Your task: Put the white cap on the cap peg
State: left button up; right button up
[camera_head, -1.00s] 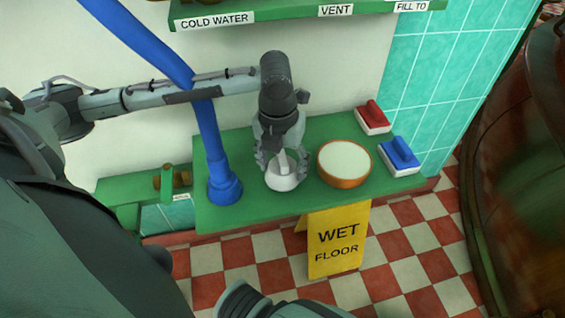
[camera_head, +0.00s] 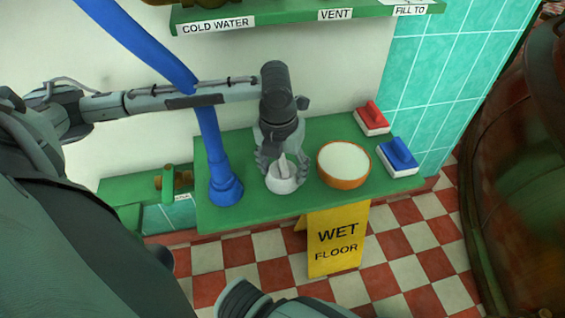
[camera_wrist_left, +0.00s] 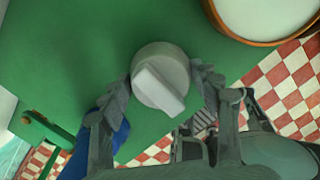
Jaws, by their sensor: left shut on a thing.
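The white cap (camera_head: 283,184) is round with a raised bar grip across its top. It is at the front middle of the green bench top (camera_head: 240,150); I cannot tell whether it rests on the bench or is just above it. My left gripper (camera_head: 282,172) reaches down from above and is shut on the cap. In the left wrist view the cap (camera_wrist_left: 161,78) sits between the two fingers, one on each side of its rim. I cannot pick out the cap peg for sure. My right gripper is not in view.
A blue hose end (camera_head: 225,188) stands left of the cap, and a round tub (camera_head: 343,164) is close on its right. Red (camera_head: 372,117) and blue (camera_head: 399,156) brushes lie further right. A lower green ledge (camera_head: 130,187) holds brass pieces (camera_head: 180,178). A yellow sign (camera_head: 336,240) stands in front.

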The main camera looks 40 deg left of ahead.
pick_arm(q)
jog(key=o, duration=1.1)
jog(key=shift+o, duration=0.2)
jog(key=r, duration=0.4)
jog(key=s+r, duration=0.1)
jog(key=r, duration=0.6)
jog(key=shift+s+d+r, duration=0.2)
jog(key=shift+s+r, duration=0.05)
jog(key=shift+r, duration=0.15)
